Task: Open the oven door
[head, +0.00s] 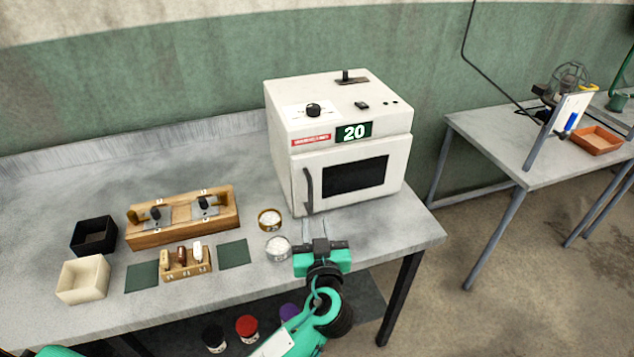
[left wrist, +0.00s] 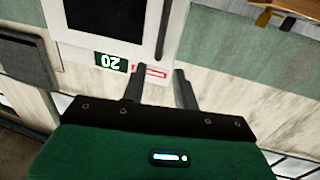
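The white oven (head: 340,140) stands on the grey table, with its door (head: 352,178) shut. The door has a dark window and a dark vertical handle (head: 308,190) along its left edge. In the left wrist view the oven appears upside down, with the handle (left wrist: 163,25) beyond the fingers. My left gripper (head: 322,242) is in front of and below the handle, apart from it. Its two fingers (left wrist: 160,75) are spread with nothing between them. My right gripper is not in view.
Two small round dishes of white grain (head: 278,247) sit left of my left gripper. A wooden rack (head: 183,218), a small wooden block holder (head: 186,265), a black box (head: 94,236) and a cream box (head: 83,279) lie further left. Space before the door is mostly clear.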

